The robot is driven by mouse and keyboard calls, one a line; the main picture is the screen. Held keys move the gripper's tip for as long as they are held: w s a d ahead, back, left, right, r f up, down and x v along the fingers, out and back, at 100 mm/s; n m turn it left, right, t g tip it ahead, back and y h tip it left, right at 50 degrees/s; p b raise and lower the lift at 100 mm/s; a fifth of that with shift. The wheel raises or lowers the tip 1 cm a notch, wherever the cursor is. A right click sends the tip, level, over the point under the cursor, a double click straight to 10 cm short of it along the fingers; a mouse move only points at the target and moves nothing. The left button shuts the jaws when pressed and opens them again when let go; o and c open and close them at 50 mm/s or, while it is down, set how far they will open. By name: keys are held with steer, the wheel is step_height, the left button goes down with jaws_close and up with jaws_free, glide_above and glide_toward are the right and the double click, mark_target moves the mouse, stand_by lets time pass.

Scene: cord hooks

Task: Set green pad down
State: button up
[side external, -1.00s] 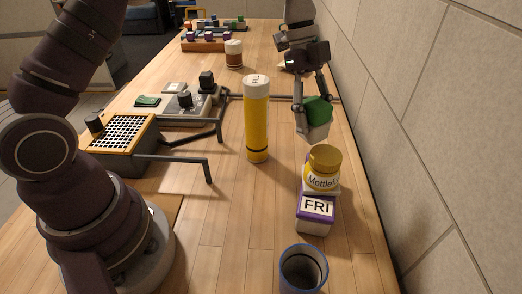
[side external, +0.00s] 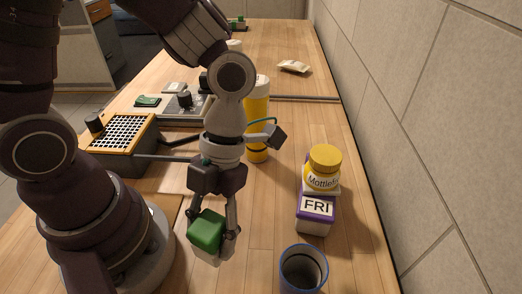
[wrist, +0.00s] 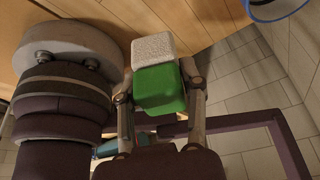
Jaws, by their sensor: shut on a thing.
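The green pad (side external: 206,229) is a green block with a pale, rough layer on its end. My gripper (side external: 214,238) is shut on it and holds it in front of the table's near part, between my base and the blue-rimmed cup. In the wrist view the green pad (wrist: 159,90) sits between the two fingers, with its pale layer (wrist: 154,47) pointing away from the palm. Whether the pad touches the table cannot be told, but it appears to hang above it.
A blue-rimmed cup (side external: 303,270) stands to the right. A purple box marked FRI (side external: 316,210) carries a yellow-lidded jar (side external: 323,168). A yellow cylinder (side external: 257,108) stands behind my arm. An orange-framed grille unit (side external: 122,135) with dark rods is at left. Bare tabletop (side external: 262,215) lies right of the gripper.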

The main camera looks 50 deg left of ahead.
steer(key=shift+s+a+f, duration=0.1)
steer(key=shift+a+f, duration=0.2)
steer(key=shift+a, duration=0.05)
step_height(320, 180, down, 8)
steer(key=shift+r, duration=0.15)
steer(key=o, duration=1.1)
steer(key=shift+o, duration=0.2)
